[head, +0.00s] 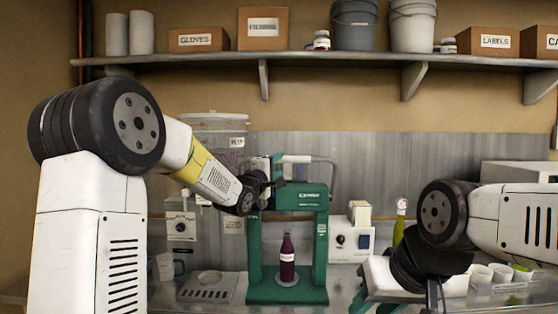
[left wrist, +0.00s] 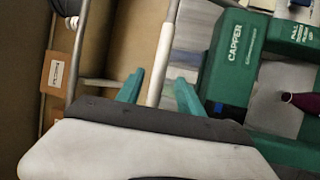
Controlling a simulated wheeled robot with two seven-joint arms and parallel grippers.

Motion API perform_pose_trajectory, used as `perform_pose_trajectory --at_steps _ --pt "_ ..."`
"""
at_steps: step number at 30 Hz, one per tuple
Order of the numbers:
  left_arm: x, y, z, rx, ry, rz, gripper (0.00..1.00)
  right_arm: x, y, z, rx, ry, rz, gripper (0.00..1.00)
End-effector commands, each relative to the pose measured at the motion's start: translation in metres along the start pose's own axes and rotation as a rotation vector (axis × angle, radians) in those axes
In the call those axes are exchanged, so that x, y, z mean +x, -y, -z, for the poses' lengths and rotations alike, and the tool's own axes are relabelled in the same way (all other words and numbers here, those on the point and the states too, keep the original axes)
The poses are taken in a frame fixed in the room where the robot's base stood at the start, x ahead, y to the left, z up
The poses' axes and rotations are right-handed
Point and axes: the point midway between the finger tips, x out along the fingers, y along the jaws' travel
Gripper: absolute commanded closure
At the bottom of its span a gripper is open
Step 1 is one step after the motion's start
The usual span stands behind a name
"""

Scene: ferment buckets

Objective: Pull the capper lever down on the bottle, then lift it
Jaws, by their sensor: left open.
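The green capper (head: 320,250) stands on the counter in the head view. Its labelled head (left wrist: 232,62) shows in the left wrist view. A dark red bottle (head: 287,258) stands upright on its base between the posts; its neck shows at the right of the left wrist view (left wrist: 300,103). The capper lever is a bent metal bar with a pale grip (head: 296,159), raised above the head. My left gripper (left wrist: 160,88) is open, its teal fingers on either side of the pale grip (left wrist: 161,62); contact is unclear. My right gripper (head: 372,303) is low at right, its fingers unclear.
A shelf (head: 320,60) with boxes and buckets runs above. A clear lidded container (head: 215,135) stands behind my left arm. A white box with a knob (head: 350,242) is right of the capper, and a slotted tray (head: 208,287) is left of it.

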Motion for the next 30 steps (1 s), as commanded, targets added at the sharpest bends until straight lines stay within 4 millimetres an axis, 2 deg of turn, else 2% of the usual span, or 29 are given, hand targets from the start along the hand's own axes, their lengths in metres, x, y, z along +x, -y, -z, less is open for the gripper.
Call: perform_pose_trajectory --at_steps 6,12,16,24,30 --pt "0.035 0.001 -0.001 0.002 0.001 0.001 0.56 0.0 0.0 0.0 0.0 0.0 0.0 0.64" --pt "0.061 0.001 0.0 0.003 0.0 0.002 0.56 0.0 0.0 0.0 0.0 0.0 0.0 0.64" --pt "0.069 0.001 0.0 0.003 0.0 0.003 0.56 0.0 0.0 0.0 0.0 0.0 0.0 0.64" --pt "0.07 0.001 0.0 0.003 -0.001 0.003 0.56 0.0 0.0 0.0 0.0 0.0 0.0 0.64" --pt "0.07 0.001 0.0 0.003 -0.001 0.003 0.95 0.0 0.0 0.0 0.0 0.0 0.0 0.64"
